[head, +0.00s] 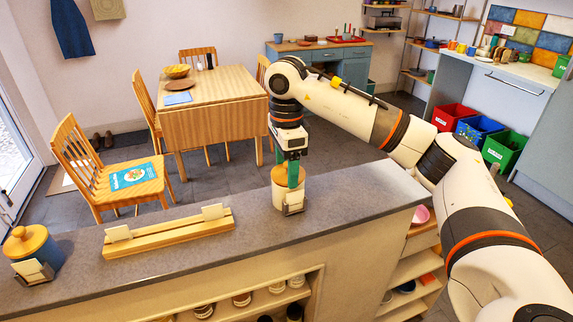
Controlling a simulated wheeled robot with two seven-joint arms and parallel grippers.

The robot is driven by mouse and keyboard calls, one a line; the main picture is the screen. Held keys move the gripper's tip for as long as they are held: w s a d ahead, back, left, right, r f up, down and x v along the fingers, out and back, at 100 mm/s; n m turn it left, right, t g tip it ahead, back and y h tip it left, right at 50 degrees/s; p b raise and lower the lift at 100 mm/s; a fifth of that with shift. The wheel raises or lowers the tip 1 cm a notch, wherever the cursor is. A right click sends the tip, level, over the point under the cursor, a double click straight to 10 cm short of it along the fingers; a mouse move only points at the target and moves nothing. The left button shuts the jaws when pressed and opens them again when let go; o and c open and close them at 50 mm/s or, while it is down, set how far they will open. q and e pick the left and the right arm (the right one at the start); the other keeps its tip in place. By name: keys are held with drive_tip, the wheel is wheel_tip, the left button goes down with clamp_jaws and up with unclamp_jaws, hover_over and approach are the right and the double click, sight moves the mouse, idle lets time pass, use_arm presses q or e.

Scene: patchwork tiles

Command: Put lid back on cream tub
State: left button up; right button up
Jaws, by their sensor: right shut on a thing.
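The cream tub (280,197) stands upright on the grey counter (240,235), with a small card holder (294,204) at its front. Its wooden lid (279,176) is at the tub's top, between my right gripper's teal fingers. My right gripper (292,182) points straight down over the tub and is shut on the lid. The fingers partly cover the lid, so I cannot tell whether it is fully seated on the rim. My left gripper is not in view.
A blue tub (37,260) with a wooden knobbed lid stands at the counter's left end. A slotted wooden rack (170,235) with white cards lies between the tubs. Jars sit on the shelf below. The counter behind the rack is clear.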

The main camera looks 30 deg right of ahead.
drive_tip(key=o, duration=1.2)
drive_tip(key=shift+r+p, duration=2.6)
drive_tip(key=shift+r, duration=0.95)
drive_tip(key=shift+c, duration=0.2)
clamp_jaws()
